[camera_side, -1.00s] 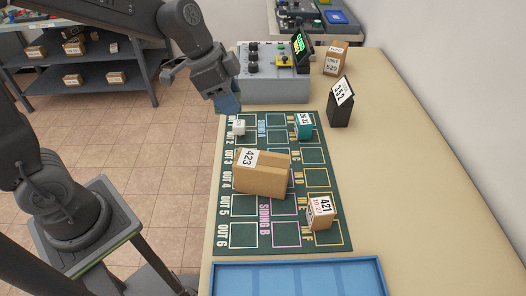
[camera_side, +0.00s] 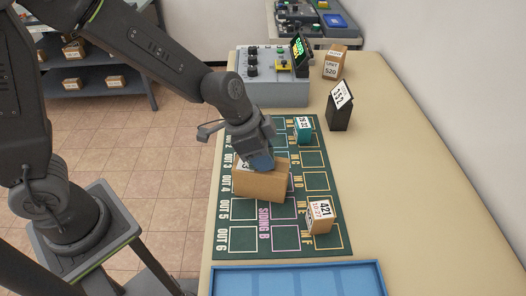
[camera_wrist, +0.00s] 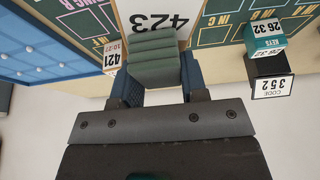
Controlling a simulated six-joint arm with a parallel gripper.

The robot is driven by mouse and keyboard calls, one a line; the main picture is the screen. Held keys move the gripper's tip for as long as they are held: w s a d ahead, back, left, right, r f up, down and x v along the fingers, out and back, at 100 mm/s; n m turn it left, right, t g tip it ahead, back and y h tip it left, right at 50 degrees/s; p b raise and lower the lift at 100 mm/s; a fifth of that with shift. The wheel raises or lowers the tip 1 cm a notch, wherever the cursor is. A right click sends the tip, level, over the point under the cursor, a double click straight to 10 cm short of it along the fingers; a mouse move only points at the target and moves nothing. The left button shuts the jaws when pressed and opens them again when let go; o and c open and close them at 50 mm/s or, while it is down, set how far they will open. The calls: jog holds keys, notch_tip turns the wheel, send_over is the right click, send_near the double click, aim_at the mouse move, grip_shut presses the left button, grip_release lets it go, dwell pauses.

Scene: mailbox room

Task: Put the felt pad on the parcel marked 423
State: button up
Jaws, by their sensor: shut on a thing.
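The parcel marked 423 (camera_side: 262,187) is a brown box on the green mat; its label (camera_wrist: 158,22) shows upside down in the wrist view. My gripper (camera_side: 262,163) is above the parcel's top, pointing down. In the wrist view its blue fingers (camera_wrist: 157,78) are shut on a grey-green ribbed block, which I take as the felt pad (camera_wrist: 154,52). The pad is in front of the parcel's labelled face in that view. The side view hides the pad behind the fingers, and I cannot tell whether it touches the parcel.
A parcel marked 421 (camera_side: 319,217) and a teal box (camera_side: 303,129) stand on the green mat (camera_side: 240,207). A black stand marked 352 (camera_side: 339,116) is right of the mat. A blue tray (camera_side: 215,281) lies in front. A grey control box (camera_side: 270,93) stands behind. The table's right side is clear.

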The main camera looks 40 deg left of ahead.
jog(key=shift+f, duration=0.15)
jog(key=o, duration=0.9)
jog(key=v, duration=1.2)
jog(key=s+a+r+n+y, duration=0.1)
jog(key=s+a+n, duration=0.2)
jog(key=s, duration=0.1)
jog(key=s+a+r+n+t+y, duration=0.1)
jog(key=s+a+n, duration=0.2)
jog(key=s, duration=0.1)
jog(key=s+a+r+n+t+y, duration=0.1)
jog(key=s+a+n, duration=0.2)
jog(key=s, duration=0.1)
jog(key=shift+s+a+r, duration=0.15)
jog(key=shift+s+a, duration=0.1)
jog(key=shift+a, duration=0.05)
